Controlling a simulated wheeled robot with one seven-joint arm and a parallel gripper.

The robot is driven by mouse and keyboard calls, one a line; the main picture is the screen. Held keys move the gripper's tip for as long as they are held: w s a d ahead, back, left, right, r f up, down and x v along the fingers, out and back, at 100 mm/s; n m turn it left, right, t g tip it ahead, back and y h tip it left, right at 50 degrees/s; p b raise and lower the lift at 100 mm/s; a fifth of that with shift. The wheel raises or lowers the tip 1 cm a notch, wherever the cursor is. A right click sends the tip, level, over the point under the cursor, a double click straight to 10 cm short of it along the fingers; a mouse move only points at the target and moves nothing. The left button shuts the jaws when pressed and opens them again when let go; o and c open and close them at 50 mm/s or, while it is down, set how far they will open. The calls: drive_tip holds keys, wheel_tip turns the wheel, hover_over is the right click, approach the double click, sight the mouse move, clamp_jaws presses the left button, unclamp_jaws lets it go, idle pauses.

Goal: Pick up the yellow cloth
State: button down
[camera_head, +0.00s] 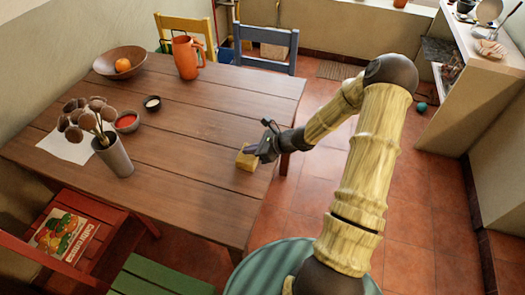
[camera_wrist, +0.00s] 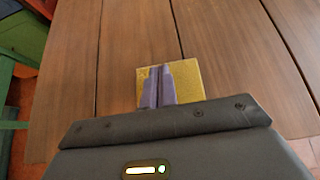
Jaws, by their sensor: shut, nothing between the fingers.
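The yellow cloth (camera_head: 246,159) looks like a small folded square on the wooden table (camera_head: 190,195), near its right edge. My gripper (camera_head: 252,151) is at the cloth, coming from the right. In the wrist view the cloth (camera_wrist: 188,78) lies under and around the fingertips, with yellow showing on both sides of them. My gripper's fingers (camera_wrist: 158,85) are closed together, with nothing between them. The fingers and gripper body hide part of the cloth. I cannot tell whether the fingertips touch it.
On the table stand a wooden bowl (camera_head: 119,63) with an orange, an orange pitcher (camera_head: 186,57), two small bowls (camera_head: 127,121) and a vase (camera_head: 115,158) of dried stems. Chairs surround the table, including a blue one (camera_head: 265,47). The table's middle is clear.

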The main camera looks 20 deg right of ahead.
drive_tip(key=shift+d+f+b, duration=0.15)
drive_tip(key=shift+f+b, duration=0.3)
drive_tip(key=shift+f, duration=0.15)
drive_tip(key=shift+s+d+f, duration=0.1)
drive_tip(key=shift+s+d, duration=0.05)
drive_tip(key=shift+s, duration=0.05)
